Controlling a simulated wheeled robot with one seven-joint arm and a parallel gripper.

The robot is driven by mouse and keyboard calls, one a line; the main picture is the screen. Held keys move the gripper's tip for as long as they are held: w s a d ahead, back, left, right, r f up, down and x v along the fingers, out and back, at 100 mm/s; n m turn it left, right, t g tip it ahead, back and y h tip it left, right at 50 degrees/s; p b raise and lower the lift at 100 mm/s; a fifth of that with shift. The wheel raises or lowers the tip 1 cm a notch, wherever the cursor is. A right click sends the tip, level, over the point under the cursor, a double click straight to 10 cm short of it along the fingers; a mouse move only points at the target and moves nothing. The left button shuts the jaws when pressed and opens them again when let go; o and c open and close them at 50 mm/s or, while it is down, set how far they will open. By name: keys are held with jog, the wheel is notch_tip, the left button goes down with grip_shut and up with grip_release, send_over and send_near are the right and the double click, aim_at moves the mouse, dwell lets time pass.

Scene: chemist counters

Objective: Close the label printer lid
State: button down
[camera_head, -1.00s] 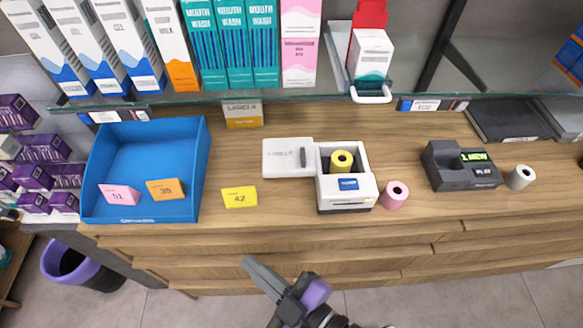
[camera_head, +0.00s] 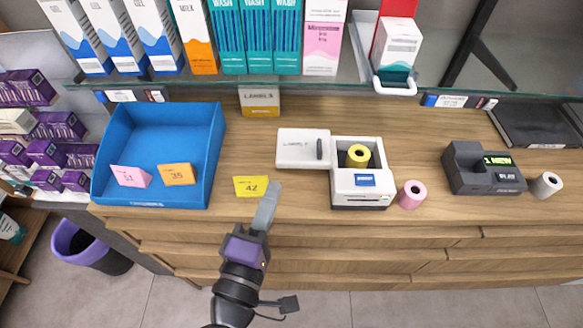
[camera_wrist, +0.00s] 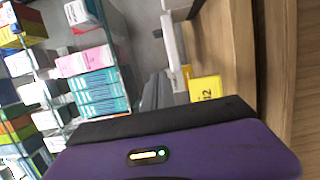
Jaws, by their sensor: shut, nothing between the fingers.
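The label printer (camera_head: 361,187) is a white box on the wooden counter, with its top open and a yellow roll (camera_head: 357,156) inside. Its white lid (camera_head: 302,148) is swung open to the left and lies about level beside the box; a dark handle (camera_head: 319,149) stands near its right edge. My gripper (camera_head: 268,203) is shut and empty, at the counter's front edge, left of the printer and below the lid in the head view. It is apart from both. In the wrist view my purple gripper body fills the bottom, and a pale slab at the top may be the lid.
A yellow card marked 42 (camera_head: 251,186) lies just left of my fingertips. A blue tray (camera_head: 213,135) with two cards stands further left. A pink roll (camera_head: 411,194) stands right of the printer, with a dark terminal (camera_head: 482,169) beyond. A glass shelf with boxes overhangs the back.

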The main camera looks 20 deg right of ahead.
aim_at(306, 163)
jog(key=w+d+p, duration=0.1)
jog(key=w+d, duration=0.1)
jog(key=d, duration=0.1)
jog(key=w+d+p, duration=0.1)
jog(key=w+d, duration=0.1)
jog(key=d, duration=0.1)
jog(key=w+d, duration=0.2)
jog(key=d, duration=0.1)
jog(key=shift+p, duration=0.4)
jog(key=shift+s+d, duration=0.15)
jog(key=shift+d, duration=0.2)
jog(key=s+d, duration=0.2)
jog(key=d, duration=0.2)
jog(key=s+d, duration=0.1)
jog(key=d, duration=0.2)
jog(key=s+d+p, duration=0.1)
jog(key=s+d, duration=0.1)
jog(key=d, duration=0.2)
jog(key=shift+s+d, duration=0.3)
